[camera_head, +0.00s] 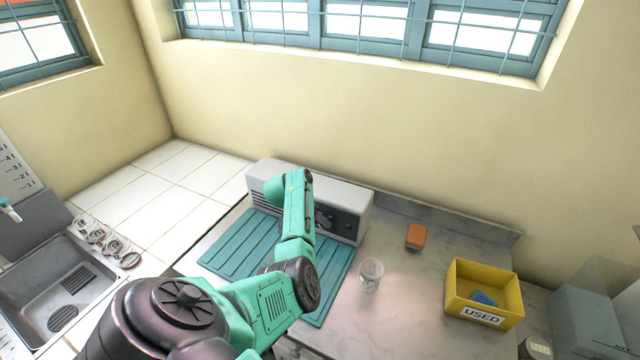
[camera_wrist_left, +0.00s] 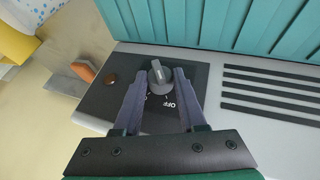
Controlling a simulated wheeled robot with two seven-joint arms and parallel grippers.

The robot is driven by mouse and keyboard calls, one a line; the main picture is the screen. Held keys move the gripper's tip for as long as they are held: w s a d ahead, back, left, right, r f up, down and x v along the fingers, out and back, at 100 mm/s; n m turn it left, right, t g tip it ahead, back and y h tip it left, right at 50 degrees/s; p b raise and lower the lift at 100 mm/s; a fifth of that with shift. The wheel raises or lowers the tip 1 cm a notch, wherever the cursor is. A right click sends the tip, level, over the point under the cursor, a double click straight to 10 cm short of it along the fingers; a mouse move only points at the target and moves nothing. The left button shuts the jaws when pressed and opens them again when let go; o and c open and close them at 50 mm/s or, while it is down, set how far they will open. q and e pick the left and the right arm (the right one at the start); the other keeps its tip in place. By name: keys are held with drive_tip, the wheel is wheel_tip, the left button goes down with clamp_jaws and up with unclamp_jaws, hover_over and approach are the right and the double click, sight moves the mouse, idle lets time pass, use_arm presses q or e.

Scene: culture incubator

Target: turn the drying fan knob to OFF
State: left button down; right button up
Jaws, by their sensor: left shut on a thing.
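The drying fan is a white box with a dark control panel (camera_wrist_left: 122,108) and a vent. Its grey knob (camera_wrist_left: 160,78) stands between the fingertips of my left gripper (camera_wrist_left: 160,88), which is shut on it. The OFF lettering shows on the panel beside the knob in the left wrist view. In the head view the fan box (camera_head: 352,200) stands against the wall behind the teal mat, and my left arm covers part of its front. My right gripper is not in view.
A teal ribbed mat (camera_head: 233,250) lies before the fan. To the right are a clear cup (camera_head: 370,275), an orange block (camera_head: 416,236) and a yellow USED bin (camera_head: 483,299). A sink (camera_head: 62,290) is at the left.

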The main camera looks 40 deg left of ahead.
use_arm(q)
drive_tip(key=shift+s+d+f+h, duration=0.15)
drive_tip(key=shift+f+h, duration=0.15)
drive_tip(key=c, duration=0.8)
unclamp_jaws()
drive_tip(key=shift+c, duration=0.2)
drive_tip(key=o, duration=0.4)
drive_tip(key=shift+c, duration=0.2)
drive_tip(key=shift+w, duration=0.2)
drive_tip(key=shift+s+a+r, duration=0.25)
drive_tip(key=shift+r, duration=0.2)
drive_tip(key=b+v, duration=0.2)
drive_tip(key=v, duration=1.1)
drive_tip(key=shift+s+r, duration=0.15)
drive_tip(key=shift+s, duration=0.1)
